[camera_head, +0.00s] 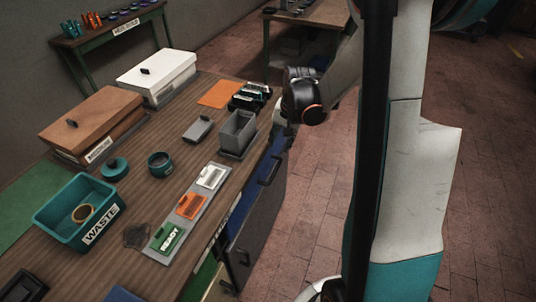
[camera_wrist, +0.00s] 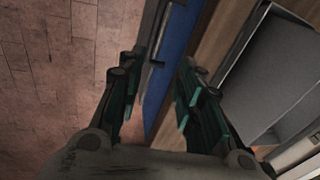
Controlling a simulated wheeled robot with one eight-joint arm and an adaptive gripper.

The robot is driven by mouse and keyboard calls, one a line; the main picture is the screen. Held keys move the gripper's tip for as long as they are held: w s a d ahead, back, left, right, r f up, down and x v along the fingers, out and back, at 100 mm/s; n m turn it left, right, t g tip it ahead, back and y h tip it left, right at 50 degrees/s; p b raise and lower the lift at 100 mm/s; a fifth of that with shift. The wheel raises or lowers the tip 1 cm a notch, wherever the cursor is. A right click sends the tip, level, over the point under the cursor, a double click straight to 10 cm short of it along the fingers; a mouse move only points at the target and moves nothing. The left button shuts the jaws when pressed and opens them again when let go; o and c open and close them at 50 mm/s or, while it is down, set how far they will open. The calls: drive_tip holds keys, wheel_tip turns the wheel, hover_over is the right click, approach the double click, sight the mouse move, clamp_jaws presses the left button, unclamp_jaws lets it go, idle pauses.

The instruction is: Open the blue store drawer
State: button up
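The blue drawer front (camera_head: 279,148) is on the right side of the wooden workbench, below its top edge. It looks closed. A dark handle (camera_head: 268,172) shows along its lower part. In the wrist view the blue front (camera_wrist: 178,38) runs as a slanting strip, with a dark bar (camera_wrist: 148,45) beside it that looks like the handle. My gripper (camera_wrist: 157,82) is open, its two fingers apart, one on each side of the blue strip. I see nothing held. In the head view my gripper is mostly hidden beside the bench edge; contact with the handle cannot be told.
A grey open box (camera_head: 238,131) stands near the bench edge by my wrist and also shows in the wrist view (camera_wrist: 268,75). A teal waste bin (camera_head: 66,222) and several coloured plates lie on the bench. The brick floor (camera_head: 310,200) beside the drawers is clear.

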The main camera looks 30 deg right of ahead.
sight(275, 170)
drive_tip(key=shift+m+g+y, duration=0.3)
drive_tip(key=shift+m+y, duration=0.1)
drive_tip(key=f+b, duration=0.1)
drive_tip(key=f, duration=0.4)
drive_tip(key=w+f+b, duration=0.1)
drive_tip(key=f+b, duration=0.1)
drive_tip(key=f, duration=0.3)
drive_tip(key=f+b, duration=0.1)
drive_tip(key=f, duration=0.5)
drive_tip(key=shift+w+a, duration=0.3)
drive_tip(key=shift+w, duration=0.1)
clamp_jaws()
